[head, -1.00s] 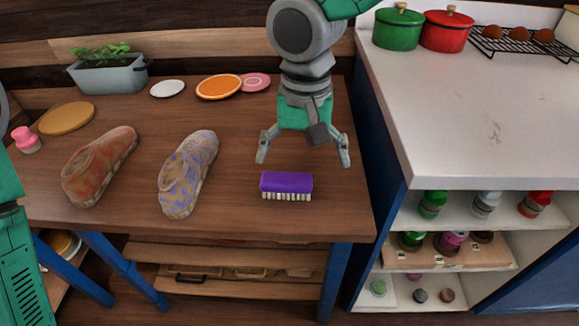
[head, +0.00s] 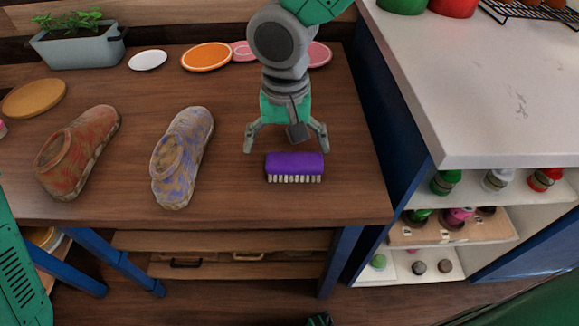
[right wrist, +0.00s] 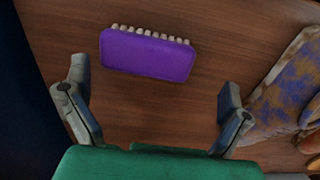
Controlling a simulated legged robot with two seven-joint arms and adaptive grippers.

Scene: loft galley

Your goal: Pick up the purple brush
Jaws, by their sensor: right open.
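The purple brush (head: 294,166) lies on the wooden table near its front edge, its pale bristles showing on the front side. My right gripper (head: 287,148) is open just behind and above the brush, with its fingers spread to either side. In the right wrist view, the brush (right wrist: 147,54) lies ahead of the open gripper (right wrist: 152,93), roughly between the lines of the two fingers. The brush is apart from both fingers.
A red-brown shoe (head: 77,152) and a purple-patterned shoe (head: 181,158) stand left of the brush. Plates, including an orange one (head: 207,57), and a planter (head: 77,47) are at the back. A white counter (head: 480,80) rises on the right. The table around the brush is clear.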

